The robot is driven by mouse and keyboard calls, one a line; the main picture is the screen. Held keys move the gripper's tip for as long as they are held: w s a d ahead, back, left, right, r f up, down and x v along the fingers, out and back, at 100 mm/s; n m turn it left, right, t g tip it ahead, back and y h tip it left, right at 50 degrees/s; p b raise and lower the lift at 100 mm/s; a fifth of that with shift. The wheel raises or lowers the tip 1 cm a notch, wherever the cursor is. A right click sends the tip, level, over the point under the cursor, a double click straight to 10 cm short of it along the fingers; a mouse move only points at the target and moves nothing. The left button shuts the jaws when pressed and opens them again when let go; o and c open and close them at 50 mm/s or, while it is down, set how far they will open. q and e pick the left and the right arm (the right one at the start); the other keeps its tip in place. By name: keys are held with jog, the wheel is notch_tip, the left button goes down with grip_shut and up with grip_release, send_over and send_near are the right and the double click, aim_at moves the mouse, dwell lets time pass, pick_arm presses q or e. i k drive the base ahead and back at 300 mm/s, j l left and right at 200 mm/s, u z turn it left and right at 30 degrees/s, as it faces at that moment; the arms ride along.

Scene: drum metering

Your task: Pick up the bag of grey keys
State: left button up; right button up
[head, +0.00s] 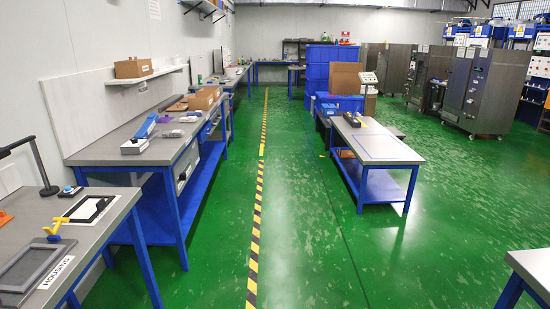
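Two small pale, greyish bag-like items lie on the long grey workbench (109,150) at left. One bag-like item (171,133) is nearer, and another bag-like item (188,119) lies just behind it. They are too small to tell what is in them, so I cannot tell which, if either, holds grey keys. Neither of my grippers is in view.
A near bench (110,222) at lower left holds a frame and a black lamp-like stand (40,165). Cardboard boxes (204,98) sit farther along the workbench. A low table (385,147) stands right of centre. The green floor (300,230) between is clear, with a striped line (257,205).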

aim_at(173, 133)
jog(key=i+z, duration=0.25)
jog(key=i, duration=3.15)
jog(key=i+u, duration=0.1)
jog(key=i, duration=0.45)
jog(key=i+l+u, duration=0.1)
jog(key=i, duration=0.45)
jog(key=i+l+u, duration=0.15)
jog(key=i, duration=0.4)
jog(key=i+l+u, duration=0.3)
jog(key=i+u, duration=0.2)
jog(key=i+l+u, duration=0.8)
jog(key=l+u, duration=0.2)
